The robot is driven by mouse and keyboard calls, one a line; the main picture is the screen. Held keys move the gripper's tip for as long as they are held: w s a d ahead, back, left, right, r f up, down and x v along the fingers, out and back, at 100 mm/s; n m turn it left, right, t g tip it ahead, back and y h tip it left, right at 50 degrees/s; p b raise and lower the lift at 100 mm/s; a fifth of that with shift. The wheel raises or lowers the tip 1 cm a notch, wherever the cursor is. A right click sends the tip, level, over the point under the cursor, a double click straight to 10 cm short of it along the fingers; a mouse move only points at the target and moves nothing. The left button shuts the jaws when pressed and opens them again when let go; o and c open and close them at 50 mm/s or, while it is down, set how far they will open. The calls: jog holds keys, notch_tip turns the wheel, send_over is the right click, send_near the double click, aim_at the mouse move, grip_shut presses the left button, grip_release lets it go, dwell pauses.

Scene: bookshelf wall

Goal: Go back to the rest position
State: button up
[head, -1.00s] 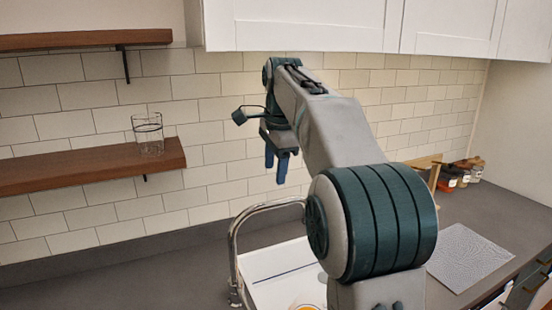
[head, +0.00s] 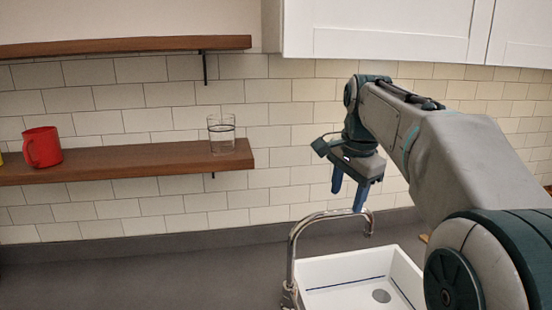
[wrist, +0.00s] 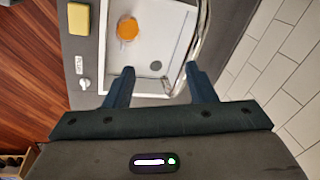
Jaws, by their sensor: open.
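My gripper (head: 349,194) hangs in the air above and behind the white sink, to the right of the lower shelf's end, fingers pointing down. Its two blue fingers are apart with nothing between them; they also show in the wrist view (wrist: 160,84). My arm reaches in from the right side of the head view.
A clear glass (head: 221,134) stands near the right end of the lower wooden shelf (head: 130,163), with a red mug (head: 42,147) further left. The chrome faucet (head: 293,250) arches beside the sink (head: 345,264). An orange round thing (wrist: 127,29) lies in the sink; a yellow sponge (wrist: 78,18) is beside it.

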jog(key=s+a+f+n, duration=0.1)
jog(key=s+f+n, duration=1.1)
jog(key=s+f, duration=0.6)
jog(key=s, duration=0.3)
jog(key=shift+s+a+f+t, duration=0.2)
jog(key=shift+s+f+t, duration=0.15)
jog(key=shift+s+t, duration=0.05)
jog(key=shift+c, duration=0.2)
